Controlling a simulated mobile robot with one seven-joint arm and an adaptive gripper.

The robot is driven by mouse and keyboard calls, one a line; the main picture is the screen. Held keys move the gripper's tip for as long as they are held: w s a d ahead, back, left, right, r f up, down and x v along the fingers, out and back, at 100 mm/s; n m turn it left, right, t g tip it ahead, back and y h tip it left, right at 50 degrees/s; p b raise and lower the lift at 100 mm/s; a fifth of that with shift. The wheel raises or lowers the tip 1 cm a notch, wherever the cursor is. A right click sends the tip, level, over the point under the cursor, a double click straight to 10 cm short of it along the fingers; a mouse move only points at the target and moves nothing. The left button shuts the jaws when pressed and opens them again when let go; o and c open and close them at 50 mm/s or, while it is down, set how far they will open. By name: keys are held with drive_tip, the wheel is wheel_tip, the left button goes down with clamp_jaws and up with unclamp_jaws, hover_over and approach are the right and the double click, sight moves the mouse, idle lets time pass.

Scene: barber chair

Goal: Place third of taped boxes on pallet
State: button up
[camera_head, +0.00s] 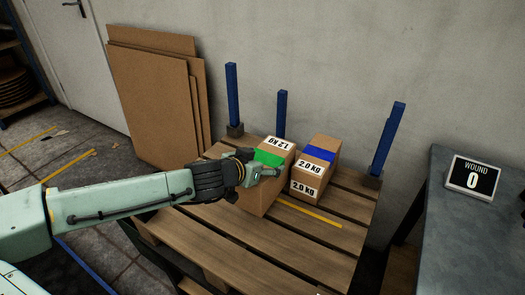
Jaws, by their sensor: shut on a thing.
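A second cardboard box with blue tape (313,172), labelled "2.0 kg", sits on the pallet just right of the green-taped box. A narrow gap shows between the two boxes. The gripper and arm hide part of the green-taped box's left side.
Blue posts (232,95) stand along the pallet's back edge and right side. A yellow strip (310,212) lies on the slats. Flat cardboard sheets (150,100) lean on the wall. A grey table (450,240) with a "WOUND 0" sign (472,179) stands right. The pallet's front is clear.

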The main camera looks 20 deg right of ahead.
drive_tip(key=shift+f, duration=2.15)
drive_tip(key=o, duration=1.9)
drive_tip(key=shift+f, duration=0.15)
drive_tip(key=shift+o, duration=0.2)
drive_tip(key=shift+a, duration=0.1)
drive_tip(key=v, duration=1.2)
